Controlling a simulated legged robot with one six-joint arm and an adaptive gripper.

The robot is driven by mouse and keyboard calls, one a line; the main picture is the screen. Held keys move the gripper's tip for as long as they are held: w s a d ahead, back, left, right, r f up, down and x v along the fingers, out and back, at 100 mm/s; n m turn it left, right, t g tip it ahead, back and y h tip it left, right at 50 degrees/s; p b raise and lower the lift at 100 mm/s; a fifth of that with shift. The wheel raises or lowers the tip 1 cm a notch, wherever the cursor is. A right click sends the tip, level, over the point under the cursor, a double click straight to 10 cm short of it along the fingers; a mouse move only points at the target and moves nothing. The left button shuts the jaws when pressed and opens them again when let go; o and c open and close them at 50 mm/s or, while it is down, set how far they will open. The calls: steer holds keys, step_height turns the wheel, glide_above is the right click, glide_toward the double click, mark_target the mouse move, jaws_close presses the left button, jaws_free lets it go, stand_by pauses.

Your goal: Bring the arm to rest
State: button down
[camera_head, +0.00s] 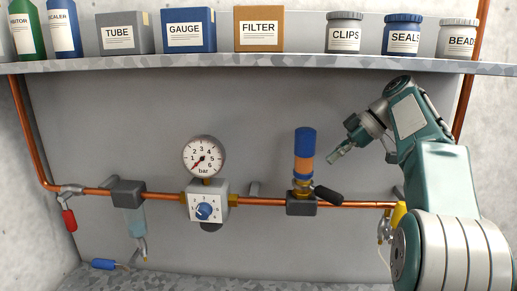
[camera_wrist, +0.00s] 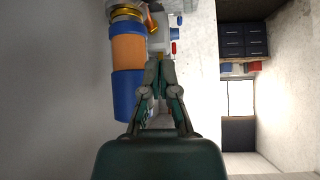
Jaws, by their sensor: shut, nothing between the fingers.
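My gripper (camera_head: 334,156) is at the end of my green and grey arm, which comes in from the right of the head view. The fingers are shut with nothing between them and point down to the left. The gripper hangs in the air right of a blue and orange cylinder (camera_head: 304,150) standing upright on the pipe's grey block, with a gap between them. In the wrist view my gripper (camera_wrist: 160,68) shows with its fingertips together, and the same cylinder (camera_wrist: 128,50) is just to the left.
A copper pipe (camera_head: 262,201) crosses below, carrying a pressure gauge (camera_head: 204,156), a regulator dial (camera_head: 207,211) and a black lever (camera_head: 327,194). Above, a shelf (camera_head: 250,64) holds boxes and jars, close to my arm's upper part.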

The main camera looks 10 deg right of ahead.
steer(key=s+a+f+m+h, duration=0.2)
steer(key=s+a+f+m, duration=0.15)
steer(key=s, duration=0.25)
steer(key=s+a+f+m+t+h, duration=0.1)
steer(key=s+a+f+m+h, duration=0.1)
steer(key=s+a+f+m, duration=0.25)
steer(key=s+a+f+m+h, duration=0.2)
steer(key=s+a+m, duration=0.15)
steer(key=s, duration=0.45)
steer(key=s+a+f+m+t+h, duration=0.1)
steer(key=s+f+m+h, duration=0.1)
steer(key=s+f, duration=0.6)
steer(key=shift+s+a+f+t, duration=0.25)
steer(key=shift+f+t, duration=0.05)
steer(key=shift+f, duration=0.55)
steer(key=shift+m, duration=0.25)
